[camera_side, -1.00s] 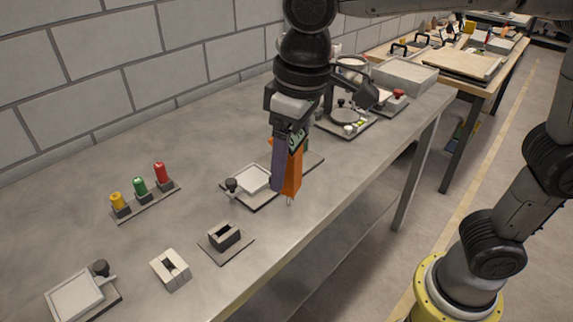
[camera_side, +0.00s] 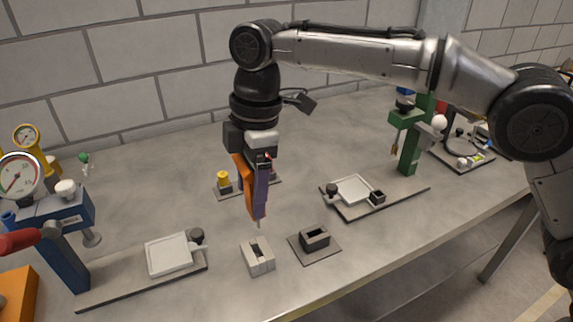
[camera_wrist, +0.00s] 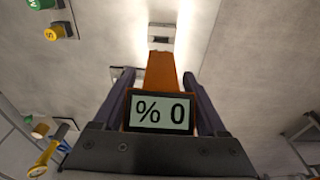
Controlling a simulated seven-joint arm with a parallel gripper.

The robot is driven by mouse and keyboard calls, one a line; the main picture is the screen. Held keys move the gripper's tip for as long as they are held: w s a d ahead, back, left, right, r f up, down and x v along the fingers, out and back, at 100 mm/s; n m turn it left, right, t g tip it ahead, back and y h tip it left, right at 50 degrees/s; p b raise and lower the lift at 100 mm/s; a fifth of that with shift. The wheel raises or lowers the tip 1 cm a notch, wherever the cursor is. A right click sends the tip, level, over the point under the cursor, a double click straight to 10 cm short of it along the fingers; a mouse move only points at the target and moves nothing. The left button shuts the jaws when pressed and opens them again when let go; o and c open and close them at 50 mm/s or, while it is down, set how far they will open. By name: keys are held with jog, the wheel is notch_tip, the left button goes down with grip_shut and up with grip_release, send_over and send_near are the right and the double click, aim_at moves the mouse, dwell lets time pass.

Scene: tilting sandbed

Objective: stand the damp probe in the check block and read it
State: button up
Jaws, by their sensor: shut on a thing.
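My gripper (camera_side: 258,202) is shut on the orange damp probe (camera_side: 243,180), which hangs close to upright with its thin tip down. The tip is just above or at the slotted top of a light grey block (camera_side: 262,266); I cannot tell whether it touches. In the wrist view the probe (camera_wrist: 160,72) sits between my two dark fingers, and its display (camera_wrist: 160,112) reads "% 0". A second slotted block (camera_side: 316,241), on a dark plate, is to the right. Which block is the check block is not marked.
A white tray (camera_side: 170,255) on a board is at left, beside a blue stand (camera_side: 62,250) with a dial. Another white tray (camera_side: 352,190) and a green stand (camera_side: 408,150) are at right. Coloured knobs (camera_side: 223,180) stand behind my gripper. Bare table lies in front.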

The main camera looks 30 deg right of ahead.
jog(key=shift+a+f, duration=0.3)
jog(key=shift+f, duration=0.65)
jog(key=shift+f, duration=2.2)
jog(key=shift+f, duration=0.35)
jog(key=shift+f, duration=0.3)
jog(key=shift+f, duration=1.25)
jog(key=o, duration=1.2)
